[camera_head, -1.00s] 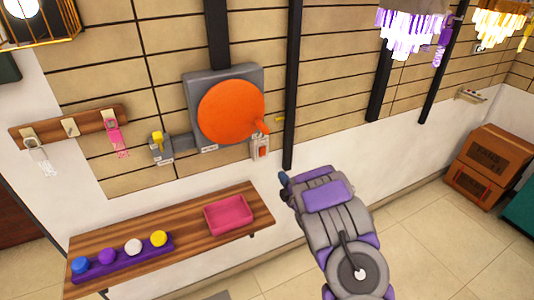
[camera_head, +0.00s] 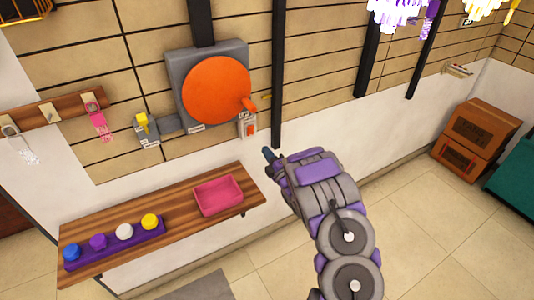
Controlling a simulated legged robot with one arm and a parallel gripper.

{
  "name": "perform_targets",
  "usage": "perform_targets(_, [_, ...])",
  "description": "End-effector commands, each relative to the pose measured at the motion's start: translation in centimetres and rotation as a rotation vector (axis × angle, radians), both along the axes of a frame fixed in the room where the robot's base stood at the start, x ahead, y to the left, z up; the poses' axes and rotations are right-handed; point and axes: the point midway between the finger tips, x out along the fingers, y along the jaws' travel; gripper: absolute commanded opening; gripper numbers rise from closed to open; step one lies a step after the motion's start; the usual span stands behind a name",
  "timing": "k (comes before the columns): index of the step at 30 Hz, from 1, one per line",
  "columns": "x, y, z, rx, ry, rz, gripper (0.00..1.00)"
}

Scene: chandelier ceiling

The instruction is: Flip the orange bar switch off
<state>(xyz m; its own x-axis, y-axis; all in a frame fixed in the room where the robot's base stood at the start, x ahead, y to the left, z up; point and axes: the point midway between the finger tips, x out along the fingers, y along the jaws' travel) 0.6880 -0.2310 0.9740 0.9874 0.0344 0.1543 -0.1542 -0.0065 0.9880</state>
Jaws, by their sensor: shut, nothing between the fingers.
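The orange bar switch (camera_head: 249,128) is a small orange rocker in a pale plate on the wall, just below the lower right of the large orange disc (camera_head: 215,90). Whether it is on or off is too small to tell. My gripper (camera_head: 268,153) is shut and empty. Its dark tip appears just below and right of the switch plate, apart from it in the picture. My grey and purple arm reaches up from the bottom right.
A yellow lever switch (camera_head: 142,124) is left of the disc. A black vertical post (camera_head: 278,70) stands right of the switch.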

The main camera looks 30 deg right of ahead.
Motion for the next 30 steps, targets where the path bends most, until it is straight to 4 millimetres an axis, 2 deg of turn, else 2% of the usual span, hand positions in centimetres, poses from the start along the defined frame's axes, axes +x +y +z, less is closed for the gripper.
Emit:
perform_targets(6, [3.8,0.2,0.6,0.001,-0.008,0.002,0.00])
perform_targets(18, [9.2,0.3,1.6,-0.001,-0.006,0.000,0.00])
perform_targets(24, [10.5,0.4,1.7,0.001,-0.003,0.000,0.00])
perform_targets(30, [10.9,0.4,1.8,0.001,-0.002,-0.001,0.00])
